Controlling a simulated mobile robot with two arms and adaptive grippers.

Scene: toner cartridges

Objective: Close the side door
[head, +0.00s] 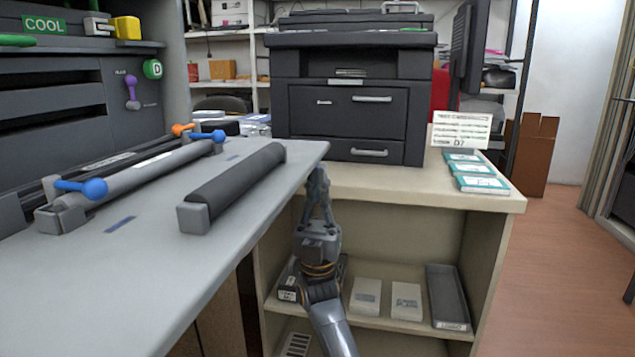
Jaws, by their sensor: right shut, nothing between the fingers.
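The side door looks to be the wide grey panel (75,290) folded down flat from the machine (50,115) at the left. A dark roller (240,180) lies on it. A grey roller with blue end levers (140,182) lies farther left on the machine side. My right gripper (318,178) is shut and empty, pointing up close beside the door's far right corner. I cannot tell whether it touches the door edge. My left gripper is not in view.
A beige cabinet (490,202) stands right behind my right gripper, carrying a black printer (350,100), teal boxes (478,184) and a sign (460,130). Its lower shelf holds white boxes (406,300) and a grey tray (447,296). The floor (560,270) at right is clear.

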